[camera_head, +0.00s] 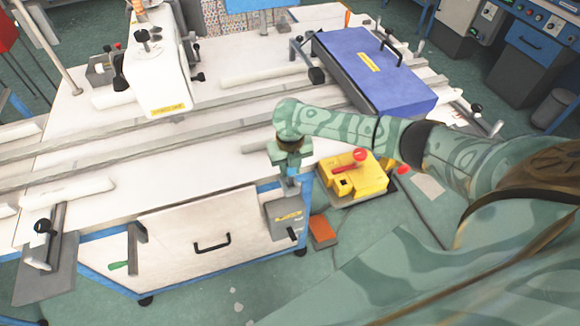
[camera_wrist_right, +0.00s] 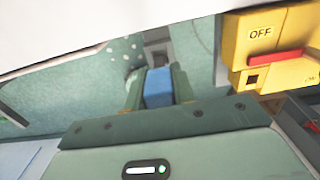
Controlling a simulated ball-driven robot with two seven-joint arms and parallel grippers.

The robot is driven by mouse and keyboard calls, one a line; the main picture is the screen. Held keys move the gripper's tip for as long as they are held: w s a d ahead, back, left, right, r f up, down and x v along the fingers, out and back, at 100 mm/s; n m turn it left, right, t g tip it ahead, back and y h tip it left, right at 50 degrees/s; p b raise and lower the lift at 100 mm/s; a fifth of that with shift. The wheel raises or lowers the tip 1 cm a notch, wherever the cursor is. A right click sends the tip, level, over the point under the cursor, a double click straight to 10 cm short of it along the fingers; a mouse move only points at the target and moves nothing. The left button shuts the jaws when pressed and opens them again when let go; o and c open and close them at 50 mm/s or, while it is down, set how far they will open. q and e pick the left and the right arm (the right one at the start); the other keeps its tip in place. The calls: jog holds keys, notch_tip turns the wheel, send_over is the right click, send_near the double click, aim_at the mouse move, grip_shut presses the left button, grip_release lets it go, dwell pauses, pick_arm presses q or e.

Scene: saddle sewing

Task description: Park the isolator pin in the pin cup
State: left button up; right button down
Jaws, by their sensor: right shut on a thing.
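I cannot single out the pin cup for sure. My left gripper is not in view.
A yellow switch box (camera_head: 362,182) with a red lever and a dark square hole stands right of my gripper; in the wrist view it reads OFF. The grey box (camera_head: 284,217) hangs at the table's corner. The white table (camera_head: 165,185) has rails across it.

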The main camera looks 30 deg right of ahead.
jog(key=shift+f+b, duration=1.15)
jog(key=shift+f, duration=0.75)
jog(key=c, duration=1.1)
grip_release()
notch_tip(320, 180, up, 16)
jog(key=p, duration=0.5)
jog(key=shift+r, duration=0.2)
